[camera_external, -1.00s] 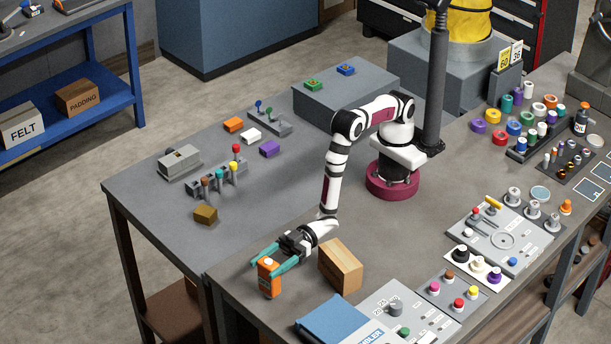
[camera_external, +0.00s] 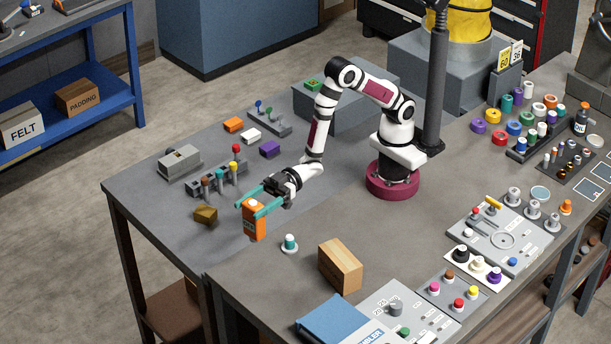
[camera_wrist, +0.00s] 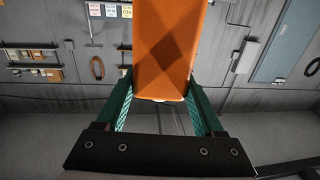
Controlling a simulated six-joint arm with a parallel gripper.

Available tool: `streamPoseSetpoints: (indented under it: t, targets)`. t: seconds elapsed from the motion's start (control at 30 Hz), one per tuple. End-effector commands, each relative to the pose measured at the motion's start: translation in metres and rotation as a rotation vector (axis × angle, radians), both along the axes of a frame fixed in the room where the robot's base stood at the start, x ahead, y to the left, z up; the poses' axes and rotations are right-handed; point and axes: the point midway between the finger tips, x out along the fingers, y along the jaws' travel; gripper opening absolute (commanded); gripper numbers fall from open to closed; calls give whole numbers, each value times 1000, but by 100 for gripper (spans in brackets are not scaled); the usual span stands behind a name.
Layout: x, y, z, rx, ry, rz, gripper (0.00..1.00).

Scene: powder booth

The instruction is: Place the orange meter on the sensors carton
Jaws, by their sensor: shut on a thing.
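The orange meter (camera_external: 254,223) is upright between the teal fingers of my gripper (camera_external: 252,206), which is shut on its sides, and looks held above the table. In the wrist view the orange body of the meter (camera_wrist: 168,40) fills the space between the fingers of my gripper (camera_wrist: 163,90). A brown cardboard carton (camera_external: 340,266) stands on the table to the right of and nearer the camera than the meter. Its side print is too small to read, so I cannot confirm it is the sensors carton. Its top is bare.
A teal and white knob-like piece (camera_external: 289,244) stands between meter and carton. A brown block (camera_external: 206,214) lies left of the meter. A blue folder-like item (camera_external: 332,318) and a grey control panel (camera_external: 400,318) lie in front of the carton. Cartons marked FELT and PADDING sit on a blue shelf.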

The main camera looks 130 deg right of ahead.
Motion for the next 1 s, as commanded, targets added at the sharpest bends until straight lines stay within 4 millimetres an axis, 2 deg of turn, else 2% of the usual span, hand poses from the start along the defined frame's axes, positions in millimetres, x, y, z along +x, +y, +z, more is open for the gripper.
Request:
streamPoseSetpoints:
  t: [0.07,0.17,0.23,0.33,0.4,0.5,0.63,0.73,0.9,1.0]
  targets:
    - [-2,1,17,-3,-6,55,5]
    - [-11,16,46,-6,-10,212,4]
    - [-24,30,66,-8,-8,358,4]
    - [-56,49,87,-9,-5,593,5]
    - [-87,59,95,-9,-6,769,5]
    - [-124,66,96,-7,-2,946,4]
    - [-150,69,93,-4,-2,1056,4]
    - [-153,88,82,0,-1,1081,4]
    - [-147,142,49,-1,1,1084,5]
    - [-143,166,34,-2,0,1081,5]
